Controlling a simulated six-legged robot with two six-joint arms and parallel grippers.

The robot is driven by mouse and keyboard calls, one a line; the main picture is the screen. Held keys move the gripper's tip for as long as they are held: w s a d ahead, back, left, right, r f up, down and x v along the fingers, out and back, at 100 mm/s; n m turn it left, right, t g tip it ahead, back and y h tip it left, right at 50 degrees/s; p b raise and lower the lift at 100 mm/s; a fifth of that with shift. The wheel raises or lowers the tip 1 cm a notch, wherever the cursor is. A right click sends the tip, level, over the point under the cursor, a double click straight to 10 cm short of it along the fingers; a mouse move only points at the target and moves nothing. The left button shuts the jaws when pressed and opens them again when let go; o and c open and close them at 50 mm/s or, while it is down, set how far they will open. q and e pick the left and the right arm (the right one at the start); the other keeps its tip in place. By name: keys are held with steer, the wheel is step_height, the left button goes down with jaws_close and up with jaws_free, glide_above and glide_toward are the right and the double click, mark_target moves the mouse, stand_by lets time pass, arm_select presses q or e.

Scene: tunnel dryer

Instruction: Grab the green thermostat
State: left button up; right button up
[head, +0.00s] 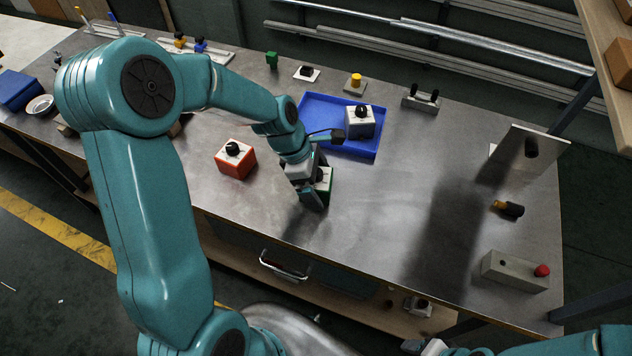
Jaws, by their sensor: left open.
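The green thermostat (327,186) stands on the metal bench below the blue tray (373,148). It is a box with a light top face, and my gripper and wrist hide much of it. My left gripper (314,196) is open and points down right at the thermostat. Its fingers overlap the box in the head view; I cannot tell whether they touch it.
An orange-red box with a black knob (235,160) stands left of my left gripper. A white-topped box with a black knob (360,122) sits in the blue tray. A grey box with a red button (515,271) is at right.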

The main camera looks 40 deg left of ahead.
arm_select(q)
steer(key=shift+w+d+f, duration=0.1)
steer(key=shift+d+f, duration=0.05)
steer(key=shift+f, duration=0.15)
steer(key=c, duration=1.1)
